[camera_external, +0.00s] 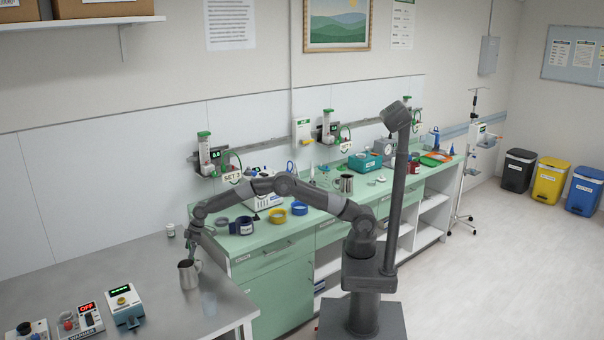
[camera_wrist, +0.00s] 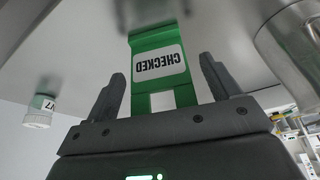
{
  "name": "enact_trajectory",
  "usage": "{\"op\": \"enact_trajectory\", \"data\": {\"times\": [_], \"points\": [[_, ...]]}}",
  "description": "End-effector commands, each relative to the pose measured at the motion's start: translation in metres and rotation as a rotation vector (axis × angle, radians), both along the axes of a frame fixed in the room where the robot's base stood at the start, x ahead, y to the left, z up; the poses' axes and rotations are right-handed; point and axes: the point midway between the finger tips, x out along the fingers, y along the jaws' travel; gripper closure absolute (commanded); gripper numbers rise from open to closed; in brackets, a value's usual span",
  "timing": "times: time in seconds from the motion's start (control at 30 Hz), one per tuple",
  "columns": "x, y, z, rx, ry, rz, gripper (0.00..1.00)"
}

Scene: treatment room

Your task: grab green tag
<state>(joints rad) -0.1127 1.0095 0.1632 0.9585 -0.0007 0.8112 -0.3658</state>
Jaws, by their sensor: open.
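The green tag (camera_wrist: 152,41) has a white label reading CHECKED, upside down in the wrist view. In the external view my gripper (camera_external: 194,246) is low over the metal table, behind the metal jug. I cannot make out the tag in that view.
The metal jug (camera_external: 188,276) stands close to my gripper; it also shows at the right of the wrist view (camera_wrist: 292,55). Several control boxes (camera_external: 125,305) stand at the table's front left.

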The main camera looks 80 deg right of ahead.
Motion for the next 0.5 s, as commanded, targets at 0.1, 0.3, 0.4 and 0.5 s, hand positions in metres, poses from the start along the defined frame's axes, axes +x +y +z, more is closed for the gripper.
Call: {"op": "enact_trajectory", "data": {"times": [0.1, 0.3, 0.4, 0.5], "points": [[0.0008, 0.0003, -0.0004, 0.000, -0.001, 0.000, 0.18], [0.0005, 0.0003, -0.0004, 0.001, -0.001, 0.000, 0.25], [0.0005, 0.0003, -0.0003, 0.001, -0.001, 0.000, 0.33], [0.0005, 0.0003, -0.0003, 0.001, -0.001, 0.000, 0.41]]}}
